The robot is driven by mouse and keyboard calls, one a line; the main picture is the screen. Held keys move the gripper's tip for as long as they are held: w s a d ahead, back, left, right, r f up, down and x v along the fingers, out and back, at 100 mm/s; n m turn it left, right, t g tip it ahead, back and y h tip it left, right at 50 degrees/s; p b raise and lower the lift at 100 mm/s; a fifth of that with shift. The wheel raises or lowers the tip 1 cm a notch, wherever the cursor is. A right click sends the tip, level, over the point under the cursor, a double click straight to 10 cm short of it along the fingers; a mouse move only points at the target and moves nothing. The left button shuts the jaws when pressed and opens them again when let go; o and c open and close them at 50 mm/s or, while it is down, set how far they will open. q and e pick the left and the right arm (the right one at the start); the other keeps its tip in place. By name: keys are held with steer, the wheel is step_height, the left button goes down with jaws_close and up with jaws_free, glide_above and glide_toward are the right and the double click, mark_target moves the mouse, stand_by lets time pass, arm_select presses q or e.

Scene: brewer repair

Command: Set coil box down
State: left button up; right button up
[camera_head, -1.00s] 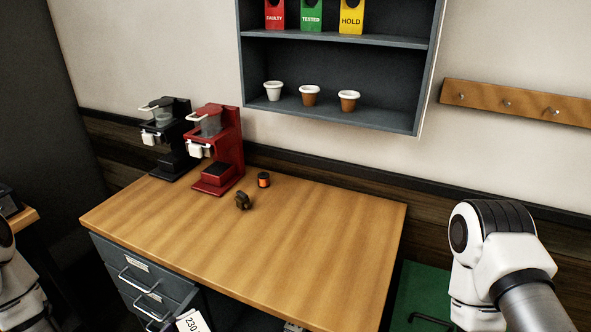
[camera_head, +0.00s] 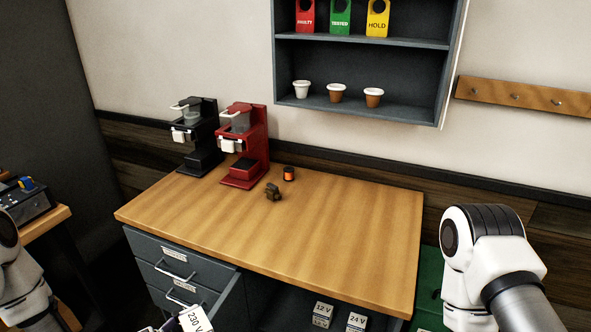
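A white box marked 230 V (camera_head: 196,320) shows at the bottom edge, partly cut off, in front of the drawers. Small parts of my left gripper (camera_head: 168,326) show beside it. The box keeps its place relative to me while the room shifts, so it appears held; the fingers are mostly out of frame. Similar boxes marked 12 V (camera_head: 322,315) and 24 V (camera_head: 356,322) stand under the bench. The wooden bench (camera_head: 330,230) has a wide bare top. My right arm is at the right; its gripper is out of view.
A red brewer (camera_head: 245,150), a black brewer (camera_head: 200,140), a small brown part (camera_head: 273,192) and an orange-black spool (camera_head: 289,174) stand on the bench's back left. Grey drawers (camera_head: 165,265) are below. A side table (camera_head: 60,215) is at left.

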mark_target(201, 310)
arm_select(q)
steer(key=shift+a+t, duration=0.3)
steer(key=shift+w+n+y, duration=0.3)
steer(key=shift+n, duration=0.1)
steer(key=shift+w+d+n+t+y, duration=0.5)
steer(key=shift+w+t+y, duration=0.1)
steer(key=shift+w+t, duration=0.25)
steer(key=shift+w+n+y, duration=0.3)
steer(key=shift+w, duration=0.05)
steer(key=shift+w+a+n+t+y, duration=0.2)
steer(key=shift+w+n+t+y, duration=0.4)
steer(key=shift+t+y, duration=0.25)
steer(key=w+n+t+y, duration=0.3)
steer(key=w+n+y, duration=0.45)
steer(key=y, duration=0.25)
steer(key=shift+y, duration=0.25)
steer(key=s+r, duration=0.2)
steer(key=s, duration=0.1)
steer(key=shift+s+r, duration=0.1)
steer(key=shift+s, duration=0.1)
steer(key=shift+w, duration=0.15)
